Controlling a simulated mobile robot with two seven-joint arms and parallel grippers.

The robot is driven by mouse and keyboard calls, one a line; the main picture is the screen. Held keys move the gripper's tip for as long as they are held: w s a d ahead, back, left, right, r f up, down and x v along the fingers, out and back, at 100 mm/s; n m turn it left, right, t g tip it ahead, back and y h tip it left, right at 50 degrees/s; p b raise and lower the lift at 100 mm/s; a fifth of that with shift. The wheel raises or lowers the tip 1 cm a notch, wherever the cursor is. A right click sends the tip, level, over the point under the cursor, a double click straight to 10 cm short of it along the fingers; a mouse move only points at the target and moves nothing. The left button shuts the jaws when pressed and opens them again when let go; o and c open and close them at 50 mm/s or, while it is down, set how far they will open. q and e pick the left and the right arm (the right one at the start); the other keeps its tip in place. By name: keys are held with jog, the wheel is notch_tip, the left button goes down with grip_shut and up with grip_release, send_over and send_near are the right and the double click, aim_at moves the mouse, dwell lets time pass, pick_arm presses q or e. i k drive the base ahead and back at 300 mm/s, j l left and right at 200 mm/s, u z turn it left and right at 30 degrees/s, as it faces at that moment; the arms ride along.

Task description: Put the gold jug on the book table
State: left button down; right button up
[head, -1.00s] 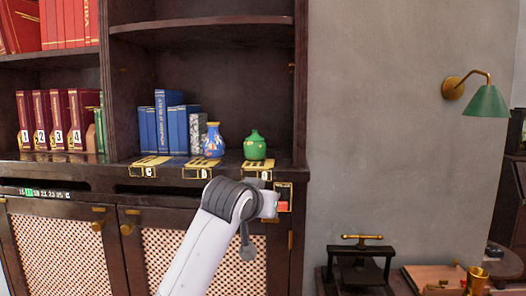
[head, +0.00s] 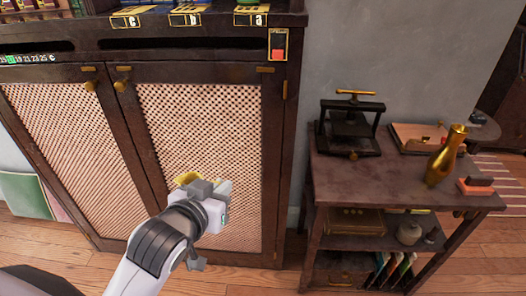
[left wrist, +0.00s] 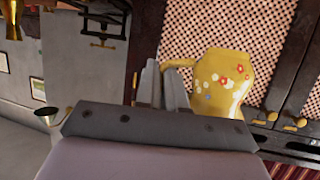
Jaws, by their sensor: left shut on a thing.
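The gold jug (left wrist: 225,82) shows in the left wrist view as a yellow, flower-painted jug. My left gripper (left wrist: 165,85) is shut on the jug's slim handle or spout; I cannot tell which. In the head view the left gripper (head: 200,188) is in front of the cabinet door, and only a yellow bit of the jug (head: 186,177) shows behind it. The book table (head: 405,180), a dark wooden table with a shelf, stands at the right, apart from the gripper. My right gripper is not in view.
On the table stand a black press (head: 352,125) at the back left, a book (head: 415,138), a shiny gold vase (head: 446,157) and a red block (head: 475,186). Its front middle top is bare. The cabinet (head: 205,130) with woven doors fills the left.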

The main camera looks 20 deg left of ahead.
aim_at(396, 180)
jog(key=i+l, duration=0.1)
jog(key=l, duration=0.9)
jog(key=i+l, duration=0.15)
jog(key=l, duration=0.35)
jog(key=i+l, duration=0.1)
jog(key=l, duration=0.4)
jog(key=i+l, duration=0.1)
jog(key=l, duration=0.35)
jog(key=i+l, duration=0.2)
jog(key=i, duration=0.3)
